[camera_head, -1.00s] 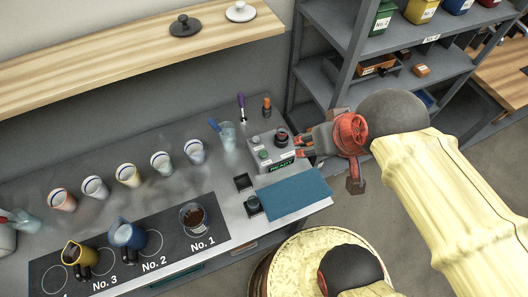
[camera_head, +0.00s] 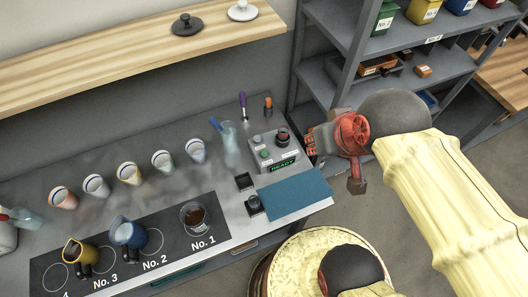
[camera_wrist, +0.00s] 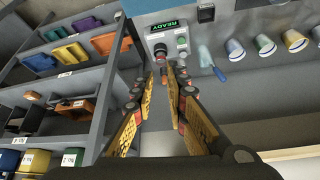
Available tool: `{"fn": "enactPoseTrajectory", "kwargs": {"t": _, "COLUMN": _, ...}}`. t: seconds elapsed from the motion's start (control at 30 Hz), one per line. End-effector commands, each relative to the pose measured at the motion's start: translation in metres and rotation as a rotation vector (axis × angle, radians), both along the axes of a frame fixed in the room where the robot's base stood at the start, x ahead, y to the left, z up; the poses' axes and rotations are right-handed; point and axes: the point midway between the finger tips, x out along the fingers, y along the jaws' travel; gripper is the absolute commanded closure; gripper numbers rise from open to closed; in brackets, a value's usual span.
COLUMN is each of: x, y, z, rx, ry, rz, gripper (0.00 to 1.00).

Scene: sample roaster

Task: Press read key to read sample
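The grey reader box (camera_head: 262,141) stands at the right end of the counter. Its green display (camera_head: 282,167) says READY, also legible in the wrist view (camera_wrist: 165,27). A green round key (camera_head: 264,154) is on its top panel; it shows in the wrist view too (camera_wrist: 182,41). Its label is too small to read. A dark round part (camera_head: 282,134) with a reddish top sits on the box's right side. My gripper (camera_head: 308,140) is just right of the box, apart from it. In the wrist view my gripper (camera_wrist: 162,76) points at the box, its fingers apart and empty.
A blue mat (camera_head: 295,195) lies in front of the box. A grey shelf unit (camera_head: 335,75) rises close behind my gripper. A glass (camera_head: 193,216) with dark contents stands on the No. 1 spot.

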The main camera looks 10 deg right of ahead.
Motion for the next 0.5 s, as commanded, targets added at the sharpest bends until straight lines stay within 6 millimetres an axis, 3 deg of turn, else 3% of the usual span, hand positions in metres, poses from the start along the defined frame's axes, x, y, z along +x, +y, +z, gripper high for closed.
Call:
{"fn": "enactPoseTrajectory", "kwargs": {"t": 0.2, "x": 0.0, "y": 0.0, "z": 0.0, "rx": 0.0, "ry": 0.0, "rz": 0.0, "gripper": 1.0}}
{"fn": "enactPoseTrajectory", "kwargs": {"t": 0.5, "x": 0.0, "y": 0.0, "z": 0.0, "rx": 0.0, "ry": 0.0, "rz": 0.0, "gripper": 1.0}}
